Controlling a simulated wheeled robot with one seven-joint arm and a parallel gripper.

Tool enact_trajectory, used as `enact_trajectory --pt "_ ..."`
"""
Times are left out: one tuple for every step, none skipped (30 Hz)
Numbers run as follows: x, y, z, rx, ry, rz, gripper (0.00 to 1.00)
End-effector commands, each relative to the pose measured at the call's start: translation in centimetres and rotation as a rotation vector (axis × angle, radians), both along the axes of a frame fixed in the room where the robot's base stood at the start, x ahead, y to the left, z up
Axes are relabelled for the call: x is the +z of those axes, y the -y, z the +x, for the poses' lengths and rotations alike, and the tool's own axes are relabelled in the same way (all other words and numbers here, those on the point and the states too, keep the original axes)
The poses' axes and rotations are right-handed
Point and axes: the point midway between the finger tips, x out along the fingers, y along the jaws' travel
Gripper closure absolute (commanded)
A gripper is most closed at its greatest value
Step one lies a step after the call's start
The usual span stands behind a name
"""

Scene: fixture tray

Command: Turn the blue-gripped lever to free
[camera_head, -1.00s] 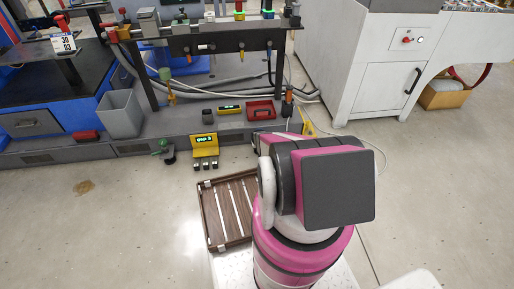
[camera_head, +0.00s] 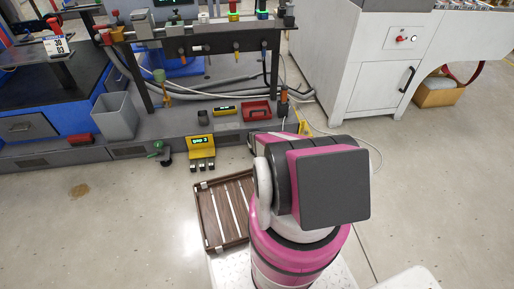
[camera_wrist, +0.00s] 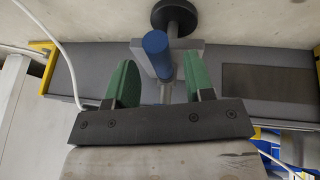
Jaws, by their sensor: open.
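The blue-gripped lever (camera_wrist: 157,52) shows in the wrist view, its round blue grip pointing toward the camera. It rises from a grey bracket (camera_wrist: 190,48) beside a black round knob (camera_wrist: 175,14). My gripper (camera_wrist: 160,80) is open, with one green finger on the left of the blue grip and the other on the right. Gaps show on both sides of the grip, so I see no contact. In the head view my arm hides the gripper, and I cannot make out the blue grip there.
A grey bin (camera_head: 115,116) and a red tray (camera_head: 256,110) stand farther back. A white cabinet (camera_head: 370,70) stands at the right.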

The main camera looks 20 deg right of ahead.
Motion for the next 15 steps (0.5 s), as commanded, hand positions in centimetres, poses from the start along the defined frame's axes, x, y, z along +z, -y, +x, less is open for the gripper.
enact_trajectory --pt "0.7 -0.2 -0.4 0.0 0.0 0.0 0.52" --pt "1.1 -0.3 -0.6 0.0 0.001 0.0 0.52" --pt "1.7 -0.4 -0.8 0.0 0.001 0.0 0.52" --pt "2.1 -0.5 -1.0 0.0 0.001 0.0 0.52" --pt "2.6 -0.7 -1.2 0.0 0.001 0.0 0.52" --pt "3.3 -0.8 -1.5 0.0 0.002 0.0 0.52" --pt "3.9 -1.0 -1.7 0.0 0.002 0.0 0.52" --pt "4.4 -1.1 -1.9 0.0 0.002 0.0 0.52" --pt "5.1 -1.3 -2.2 0.0 0.002 0.0 0.52" --pt "5.7 -1.4 -2.4 0.0 0.001 0.0 0.52" --pt "6.2 -1.6 -2.6 0.0 0.001 0.0 0.52" --pt "6.8 -1.7 -2.8 0.001 0.001 0.0 0.52" --pt "7.2 -1.9 -3.0 0.001 0.002 -0.001 0.52" --pt "7.6 -2.0 -3.1 0.001 0.002 -0.001 0.52" --pt "8.1 -2.1 -3.3 0.002 0.002 0.0 0.52"
